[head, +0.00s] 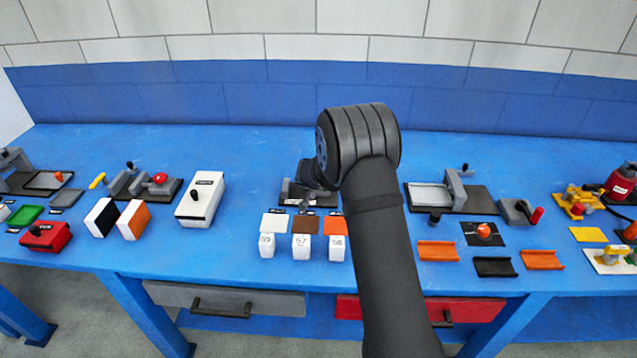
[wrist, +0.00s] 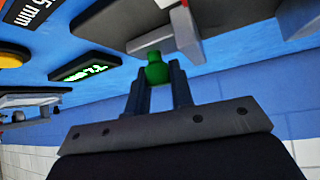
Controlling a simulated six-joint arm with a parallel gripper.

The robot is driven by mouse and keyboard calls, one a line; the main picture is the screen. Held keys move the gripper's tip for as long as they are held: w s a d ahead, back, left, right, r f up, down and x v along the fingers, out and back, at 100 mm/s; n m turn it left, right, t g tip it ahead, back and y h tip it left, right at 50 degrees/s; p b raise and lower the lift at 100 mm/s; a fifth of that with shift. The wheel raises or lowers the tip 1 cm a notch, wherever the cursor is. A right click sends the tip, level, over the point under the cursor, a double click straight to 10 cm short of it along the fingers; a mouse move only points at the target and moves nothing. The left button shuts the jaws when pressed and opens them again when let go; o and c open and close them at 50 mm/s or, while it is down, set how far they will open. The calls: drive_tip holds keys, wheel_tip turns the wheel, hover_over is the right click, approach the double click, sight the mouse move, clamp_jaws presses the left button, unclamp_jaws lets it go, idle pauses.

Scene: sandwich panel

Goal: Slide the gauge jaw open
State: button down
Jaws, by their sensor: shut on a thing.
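The gauge (head: 288,191) is a small grey device on a dark base at the middle of the bench, partly hidden behind my arm in the head view. In the wrist view my gripper (wrist: 159,78) is shut on a green knob (wrist: 156,66). The knob sits against a grey block (wrist: 186,34) of the gauge, which looks like its jaw. A dark readout with green digits (wrist: 86,67) lies to the left; the digits are too blurred to read. How far the jaw stands open cannot be told.
White, brown and orange tiles and numbered white blocks (head: 301,247) stand in front of the gauge. A white box with a black knob (head: 201,200) is to the left. A grey fixture on a dark plate (head: 470,198) is to the right. The blue bench (head: 250,150) is clear behind.

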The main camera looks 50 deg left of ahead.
drive_tip(key=shift+w+d, duration=0.25)
drive_tip(key=c, duration=1.5)
unclamp_jaws()
drive_tip(key=shift+c, duration=0.2)
drive_tip(key=shift+s+r, duration=0.1)
drive_tip(key=shift+s+r, duration=0.15)
drive_tip(key=v, duration=1.6)
drive_tip(key=shift+s+r, duration=0.25)
drive_tip(key=shift+r, duration=0.05)
drive_tip(key=shift+d, duration=0.1)
drive_tip(key=x, duration=1.7)
drive_tip(key=shift+w+f, duration=0.1)
drive_tip(key=shift+f, duration=0.1)
